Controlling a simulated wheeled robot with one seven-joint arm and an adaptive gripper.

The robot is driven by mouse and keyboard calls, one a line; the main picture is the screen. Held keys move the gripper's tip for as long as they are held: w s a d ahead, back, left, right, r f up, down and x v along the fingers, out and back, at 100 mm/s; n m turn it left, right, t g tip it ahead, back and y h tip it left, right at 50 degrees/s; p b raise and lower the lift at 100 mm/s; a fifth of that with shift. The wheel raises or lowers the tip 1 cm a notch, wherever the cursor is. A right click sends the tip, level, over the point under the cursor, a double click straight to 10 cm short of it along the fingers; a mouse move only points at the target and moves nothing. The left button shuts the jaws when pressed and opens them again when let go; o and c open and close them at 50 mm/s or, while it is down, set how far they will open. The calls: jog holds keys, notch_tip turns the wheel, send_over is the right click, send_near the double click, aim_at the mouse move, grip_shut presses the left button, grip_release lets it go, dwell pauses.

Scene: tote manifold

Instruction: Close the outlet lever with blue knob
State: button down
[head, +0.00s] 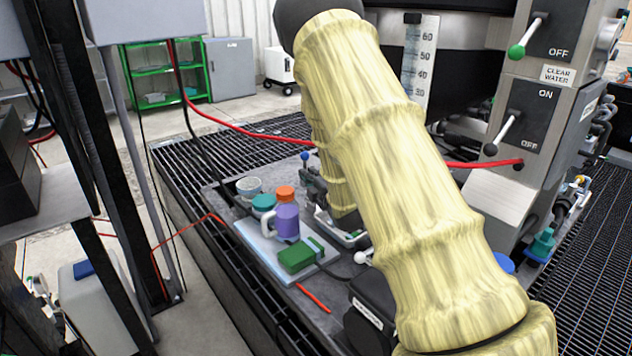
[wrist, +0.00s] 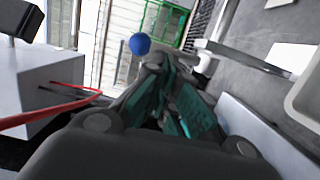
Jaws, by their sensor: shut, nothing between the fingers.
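The blue knob (wrist: 140,43) is a small round ball in the wrist view, just beyond and slightly left of my fingertips. It also shows in the head view as a small dark blue ball (head: 305,155) left of my arm. Its lever is mostly hidden behind my gripper. My gripper (wrist: 164,62) has dark fingers with teal parts and is shut and empty, its tips close to the knob. I cannot tell whether they touch it. In the head view my gripper (head: 314,184) is small and partly covered by my arm.
A blue-white tray (head: 262,250) holds a purple jug (head: 286,222) and a green block (head: 300,254). A panel at the right carries a green-knobbed lever (head: 517,52) and a dark-knobbed lever (head: 490,149). A red cable (wrist: 50,114) runs at left in the wrist view.

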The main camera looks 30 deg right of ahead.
jog(key=shift+w+d, duration=0.15)
jog(key=shift+w, duration=1.15)
jog(key=shift+w, duration=0.1)
jog(key=shift+w+r+g+p, duration=0.15)
jog(key=shift+g+p, duration=0.15)
jog(key=shift+p, duration=0.3)
